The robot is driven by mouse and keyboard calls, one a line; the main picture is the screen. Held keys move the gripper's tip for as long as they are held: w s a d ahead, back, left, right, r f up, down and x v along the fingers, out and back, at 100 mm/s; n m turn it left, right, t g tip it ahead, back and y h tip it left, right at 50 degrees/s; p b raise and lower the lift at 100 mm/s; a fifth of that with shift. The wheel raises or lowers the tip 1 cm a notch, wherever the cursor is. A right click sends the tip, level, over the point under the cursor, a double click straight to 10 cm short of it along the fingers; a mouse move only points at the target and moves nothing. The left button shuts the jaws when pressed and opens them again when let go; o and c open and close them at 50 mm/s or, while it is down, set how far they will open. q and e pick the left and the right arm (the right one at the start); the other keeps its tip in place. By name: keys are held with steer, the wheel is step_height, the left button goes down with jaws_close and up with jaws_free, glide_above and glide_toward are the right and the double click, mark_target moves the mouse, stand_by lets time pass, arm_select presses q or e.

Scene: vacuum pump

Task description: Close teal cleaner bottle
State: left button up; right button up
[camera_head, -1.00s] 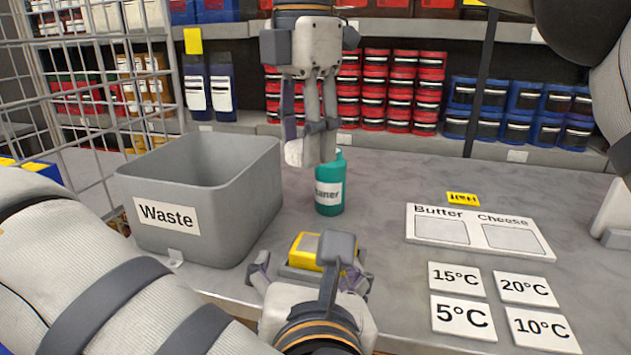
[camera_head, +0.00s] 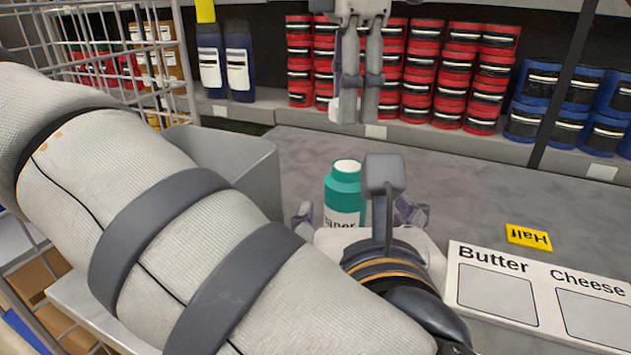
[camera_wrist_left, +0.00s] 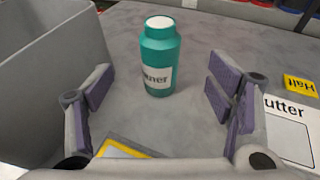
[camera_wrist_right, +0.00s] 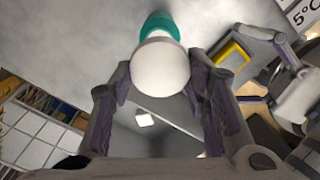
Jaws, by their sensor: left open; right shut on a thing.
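The teal cleaner bottle (camera_head: 345,187) stands upright on the grey counter, with a white round top and a white label. In the left wrist view the bottle (camera_wrist_left: 160,58) is centred ahead of the fingers. My left gripper (camera_head: 358,213) is open, with its fingers spread to either side and the bottle just beyond, apparently untouched. My right gripper (camera_head: 352,113) hangs above and behind the bottle. In the right wrist view it is shut on a white round cap (camera_wrist_right: 160,69), with the bottle's teal body (camera_wrist_right: 160,24) partly hidden beyond.
The grey waste bin (camera_head: 238,160) is left of the bottle, partly hidden by my left arm. A yellow item (camera_wrist_left: 120,149) lies in front of my left gripper's base. A Butter and Cheese board (camera_head: 500,290) and a yellow Half card (camera_head: 528,237) lie at right. Shelves with red tubs (camera_head: 440,75) stand behind.

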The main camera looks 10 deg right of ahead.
mark_target(347, 186)
arm_select(q)
steer(key=x, duration=1.2)
jaws_close()
arm_select(e)
steer(key=shift+f, duration=2.55)
steer(key=shift+f, duration=0.9)
steer(key=shift+f, duration=0.55)
